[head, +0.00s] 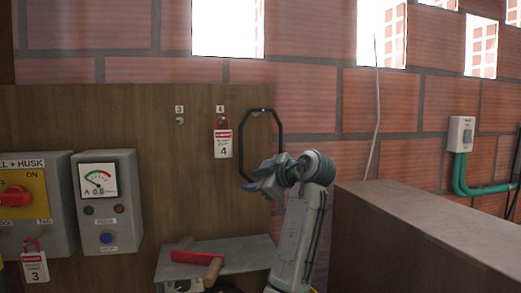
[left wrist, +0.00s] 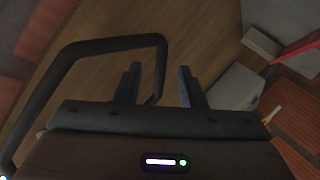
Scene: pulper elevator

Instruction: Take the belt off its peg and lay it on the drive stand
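The belt (head: 280,132) is a black, angular loop hanging near the right edge of the wooden board. Its top lies at a small pale peg (head: 256,114). My left gripper (head: 262,180) is at the lower part of the loop and hides some of it. In the left wrist view, the belt (left wrist: 95,45) curves in from the left, and one strand runs down between the two spread fingers (left wrist: 158,88). The fingers look apart, and I cannot tell whether they touch the belt. A grey-topped stand (head: 240,248), apparently the drive stand, is below. My right gripper is not in view.
A red-topped part with a wooden handle (head: 198,257) lies on the stand. A red padlock with tag 4 (head: 223,140) hangs left of the belt. Grey control boxes (head: 108,200) are further left. A large brown block (head: 410,235) stands at right.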

